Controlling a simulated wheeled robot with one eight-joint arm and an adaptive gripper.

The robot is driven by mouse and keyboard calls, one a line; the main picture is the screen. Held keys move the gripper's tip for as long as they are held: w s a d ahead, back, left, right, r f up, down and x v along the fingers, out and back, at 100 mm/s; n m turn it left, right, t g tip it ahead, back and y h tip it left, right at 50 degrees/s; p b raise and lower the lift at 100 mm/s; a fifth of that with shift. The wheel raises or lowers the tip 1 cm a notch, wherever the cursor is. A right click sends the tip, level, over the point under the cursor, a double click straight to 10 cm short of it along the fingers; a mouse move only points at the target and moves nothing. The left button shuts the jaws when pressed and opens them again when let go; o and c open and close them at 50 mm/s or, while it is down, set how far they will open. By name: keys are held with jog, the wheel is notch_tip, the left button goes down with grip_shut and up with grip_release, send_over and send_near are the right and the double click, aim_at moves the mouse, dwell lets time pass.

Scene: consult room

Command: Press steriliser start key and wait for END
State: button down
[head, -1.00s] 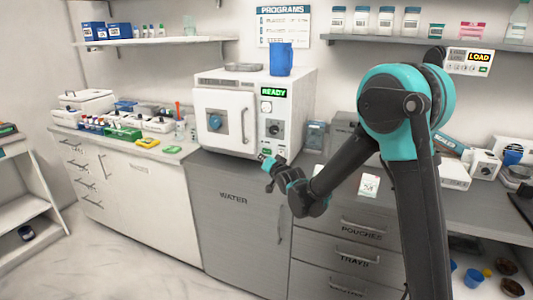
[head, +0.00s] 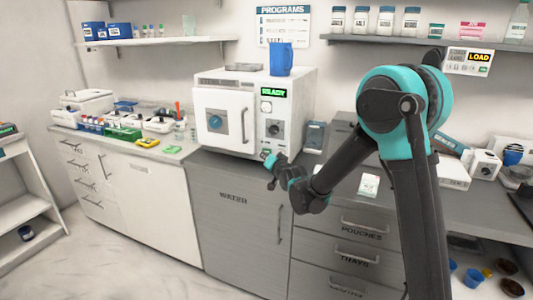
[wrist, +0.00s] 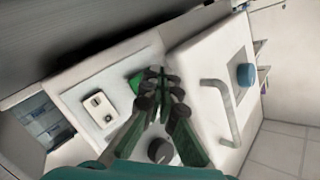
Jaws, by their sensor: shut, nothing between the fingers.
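My gripper (head: 269,160) is shut and empty, low in front of that panel. In the wrist view its fingertips (wrist: 158,75) cover part of a small green patch (wrist: 135,83), which may be the start key. I cannot tell whether they touch it. A dark knob (wrist: 160,150) and a two-part white switch (wrist: 98,105) show nearby.
A blue jug (head: 281,59) stands on top of the steriliser. Racks and bottles crowd the counter at left. A LOAD sign (head: 478,58) hangs at right. A card (head: 369,184) lies on the counter beyond my arm. Drawers are below.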

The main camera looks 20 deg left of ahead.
jog(key=shift+w, duration=0.15)
dwell(0.7)
jog(key=shift+w, duration=0.3)
jog(key=shift+w, duration=0.35)
dwell(0.6)
jog(key=shift+s, duration=0.8)
jog(key=shift+s+a, duration=0.2)
jog(key=shift+s, duration=2.25)
